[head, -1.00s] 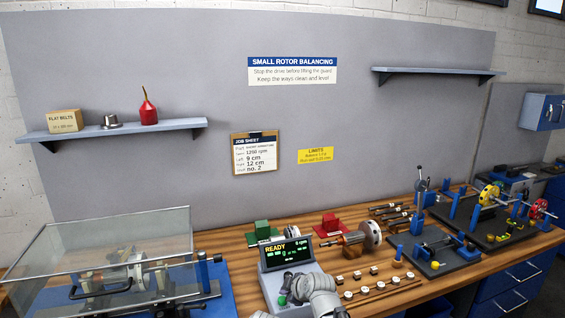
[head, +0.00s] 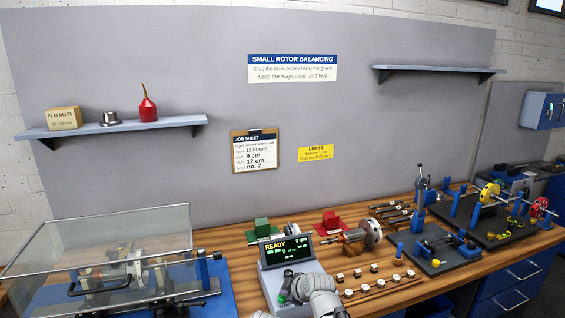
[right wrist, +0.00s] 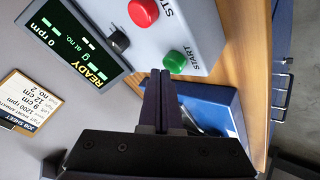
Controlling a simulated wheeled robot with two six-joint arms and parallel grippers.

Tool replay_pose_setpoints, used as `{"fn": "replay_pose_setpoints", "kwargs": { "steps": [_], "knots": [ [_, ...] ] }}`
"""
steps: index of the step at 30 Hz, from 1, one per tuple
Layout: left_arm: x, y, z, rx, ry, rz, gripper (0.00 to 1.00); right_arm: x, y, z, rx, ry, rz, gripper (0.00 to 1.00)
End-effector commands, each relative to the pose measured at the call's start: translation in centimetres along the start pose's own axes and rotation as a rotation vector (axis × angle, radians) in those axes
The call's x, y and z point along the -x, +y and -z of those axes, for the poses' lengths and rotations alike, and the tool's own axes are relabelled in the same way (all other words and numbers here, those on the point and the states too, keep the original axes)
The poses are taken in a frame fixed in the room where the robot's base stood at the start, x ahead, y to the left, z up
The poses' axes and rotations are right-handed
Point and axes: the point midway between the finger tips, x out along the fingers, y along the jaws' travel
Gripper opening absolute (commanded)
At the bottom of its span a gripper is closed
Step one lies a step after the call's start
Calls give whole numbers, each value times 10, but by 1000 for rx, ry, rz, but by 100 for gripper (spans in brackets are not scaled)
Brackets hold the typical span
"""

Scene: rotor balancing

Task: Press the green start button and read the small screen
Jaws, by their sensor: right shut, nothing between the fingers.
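The grey control console (head: 272,279) stands on the bench. Its small screen (head: 286,247) reads READY and 0 rpm; in the right wrist view the screen (right wrist: 72,42) also shows dashes before "g at no.". My left gripper is not in view.
A clear guard (head: 110,240) covers the balancing machine at left. The job sheet (head: 254,152) hangs on the back panel. Stands with wheels fill the right end.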

Motion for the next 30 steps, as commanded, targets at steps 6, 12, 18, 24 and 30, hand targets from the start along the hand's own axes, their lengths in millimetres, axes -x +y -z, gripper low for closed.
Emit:
{"fn": "replay_pose_setpoints", "kwargs": {
  "steps": [6,12,18,24,30],
  "knots": [
    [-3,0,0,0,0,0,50,-2,-2,-2,0,0,0,0],
    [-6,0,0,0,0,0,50,-4,-3,-3,0,0,0,0],
    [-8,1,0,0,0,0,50,-6,-4,-4,0,0,0,0],
    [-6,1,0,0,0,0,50,-5,-3,-3,0,0,0,0],
    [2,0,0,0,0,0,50,1,1,1,0,0,0,0]
  ]
}}
